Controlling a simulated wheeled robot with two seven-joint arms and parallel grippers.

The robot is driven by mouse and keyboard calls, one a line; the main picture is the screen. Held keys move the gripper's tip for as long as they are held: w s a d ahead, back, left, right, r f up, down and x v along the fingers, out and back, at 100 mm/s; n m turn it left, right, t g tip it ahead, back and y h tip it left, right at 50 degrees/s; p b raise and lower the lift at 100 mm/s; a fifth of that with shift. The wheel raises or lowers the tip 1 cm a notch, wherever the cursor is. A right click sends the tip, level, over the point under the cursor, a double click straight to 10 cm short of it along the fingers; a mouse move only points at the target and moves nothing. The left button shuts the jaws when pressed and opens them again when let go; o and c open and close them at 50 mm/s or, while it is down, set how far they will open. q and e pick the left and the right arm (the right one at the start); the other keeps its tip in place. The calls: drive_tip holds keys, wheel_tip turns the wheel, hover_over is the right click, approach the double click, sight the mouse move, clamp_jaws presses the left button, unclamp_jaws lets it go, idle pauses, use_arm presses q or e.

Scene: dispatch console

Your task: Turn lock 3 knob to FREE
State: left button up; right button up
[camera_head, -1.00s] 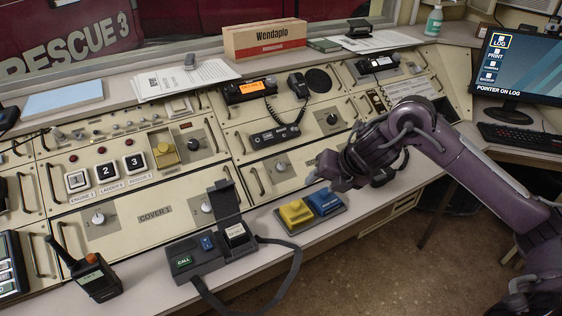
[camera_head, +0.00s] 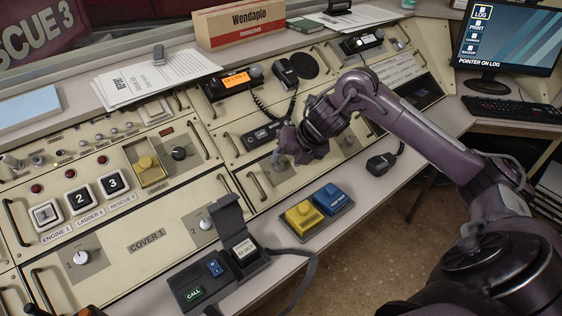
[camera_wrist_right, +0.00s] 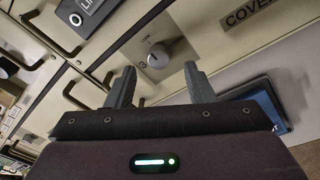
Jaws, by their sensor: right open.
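The lock 3 knob (camera_wrist_right: 158,57) is a pale round knob on a grey plate marked 3 in the right wrist view. It shows beyond and between my right gripper's two fingers, apart from them. Its exact pointer direction is too small to tell. My right gripper (camera_wrist_right: 160,84) is open and empty. In the head view my right gripper (camera_head: 284,153) hangs over the lower panel row, close to the lock 3 plate (camera_head: 279,165), and partly covers that area. My left gripper is not in view.
Similar knobs 1 (camera_head: 81,257) and 2 (camera_head: 206,223) sit to the left on the same row. A raised black cover (camera_head: 228,217), yellow button (camera_head: 303,216) and blue button (camera_head: 333,199) stand in front. A radio mic cord hangs behind my gripper.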

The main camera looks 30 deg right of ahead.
sight(280, 165)
drive_tip(key=x, duration=0.3)
drive_tip(key=shift+w+a+f, duration=0.1)
drive_tip(key=shift+w+f, duration=0.15)
drive_tip(key=shift+c, duration=0.2)
drive_tip(key=c, duration=1)
